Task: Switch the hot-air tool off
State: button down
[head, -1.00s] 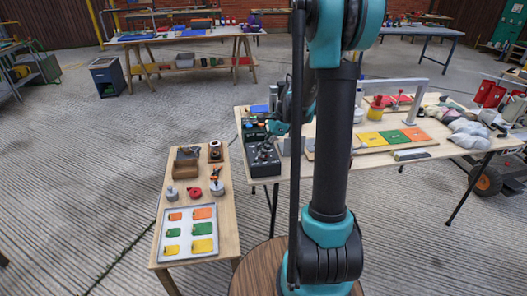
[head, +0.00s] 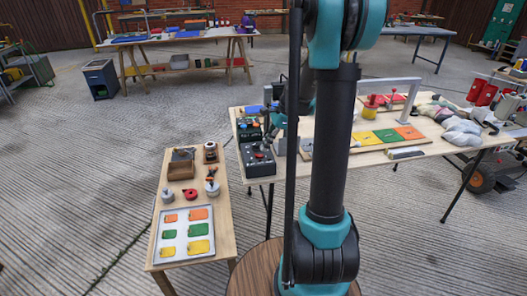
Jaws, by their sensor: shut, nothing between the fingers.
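A dark control box (head: 258,160) stands at the left end of the work table (head: 365,160). A small red part and several knobs show on its top. It may belong to the hot-air tool, but I cannot tell at this size. Its switch position is too small to read. My own arm stands upright across the middle of the view and hides part of the table right of the box. A dark and teal part of my arm shows just left of the column, above the table. My gripper is hidden behind the arm, and its fingers do not show.
Yellow, green and orange panels (head: 387,137) lie on the table, with a grey frame behind them. A low bench (head: 227,232) at the left holds a tray of coloured patches (head: 184,262) and small tools. Grey bundles (head: 460,135) lie at the right. Open floor surrounds the tables.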

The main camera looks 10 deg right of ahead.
aim_at(259, 156)
jog(key=v, duration=1.1)
jog(key=shift+d+f, duration=0.2)
jog(key=shift+d, duration=0.15)
jog(key=shift+w+a+r+y, duration=0.3)
jog(key=shift+w+a+y, duration=0.1)
jog(key=shift+w+a, duration=0.1)
jog(key=x, duration=1.4)
